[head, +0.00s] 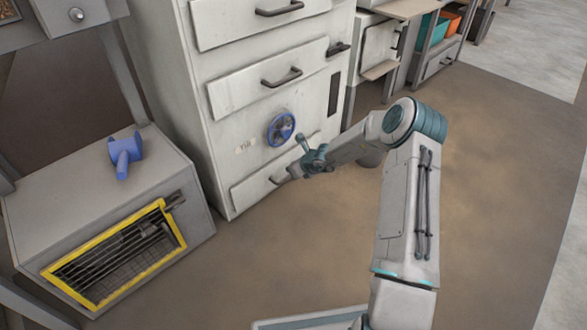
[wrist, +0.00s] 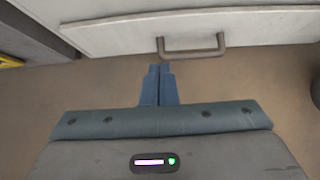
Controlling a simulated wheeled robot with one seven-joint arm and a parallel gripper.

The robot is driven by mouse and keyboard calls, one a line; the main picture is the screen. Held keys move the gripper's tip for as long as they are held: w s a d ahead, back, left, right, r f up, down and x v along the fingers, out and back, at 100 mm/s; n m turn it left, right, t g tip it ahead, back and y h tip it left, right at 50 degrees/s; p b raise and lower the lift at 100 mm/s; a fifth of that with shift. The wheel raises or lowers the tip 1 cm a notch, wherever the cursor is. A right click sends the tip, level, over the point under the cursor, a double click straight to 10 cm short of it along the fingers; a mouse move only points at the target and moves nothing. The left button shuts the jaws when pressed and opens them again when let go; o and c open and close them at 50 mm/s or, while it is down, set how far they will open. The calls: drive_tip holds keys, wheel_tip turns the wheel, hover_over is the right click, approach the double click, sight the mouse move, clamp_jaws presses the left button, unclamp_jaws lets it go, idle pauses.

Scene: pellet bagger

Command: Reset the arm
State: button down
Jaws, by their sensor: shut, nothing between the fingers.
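My arm reaches out from the lower right in the head view, bent at the elbow. My gripper (head: 300,172) is in front of the lowest drawer of the grey cabinet, below the blue handwheel. In the wrist view my gripper (wrist: 160,70) shows two blue fingers pressed together with nothing between them. The fingertips appear just below the dark drawer handle (wrist: 192,46), apart from it as far as I can tell. In the head view my gripper and wrist hide part of the lowest drawer (head: 258,186).
The grey cabinet (head: 165,85) has several drawers and a blue handwheel (head: 281,129). At left is a low grey box with a yellow-framed grille (head: 60,271) and a blue scoop-like object (head: 125,155) on top. Open brown floor (head: 490,170) lies right of my arm.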

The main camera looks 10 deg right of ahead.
drive_tip(key=shift+s+d+r, duration=0.25)
drive_tip(key=shift+r, duration=0.05)
drive_tip(key=s+a+r+n+g+p, duration=0.15)
drive_tip(key=s+r+n+p, duration=0.35)
drive_tip(key=r, duration=0.8)
drive_tip(key=s+a+r+n+p, duration=0.25)
drive_tip(key=r+n+p, duration=0.4)
drive_tip(key=r, duration=0.75)
drive_tip(key=s+a+r+n+g+p, duration=0.15)
drive_tip(key=s+r+n+p, duration=0.3)
drive_tip(key=r+p, duration=0.6)
drive_tip(key=s+d+r+n+h+p, duration=0.2)
drive_tip(key=s+d+r+n+p, duration=0.2)
drive_tip(key=s+r+p, duration=0.5)
drive_tip(key=s+d+r+n+g+h+p, duration=0.1)
drive_tip(key=s+d+r+n+h+p, duration=0.2)
drive_tip(key=s+r, duration=1.7)
wheel_tip(320, 180, up, 5)
drive_tip(key=d+n+p, duration=0.2)
drive_tip(key=n+p, duration=0.3)
drive_tip(key=p, duration=0.2)
drive_tip(key=shift+s+f+n, duration=0.2)
drive_tip(key=shift+s+n, duration=0.1)
drive_tip(key=shift+s, duration=0.1)
drive_tip(key=shift+d, duration=0.1)
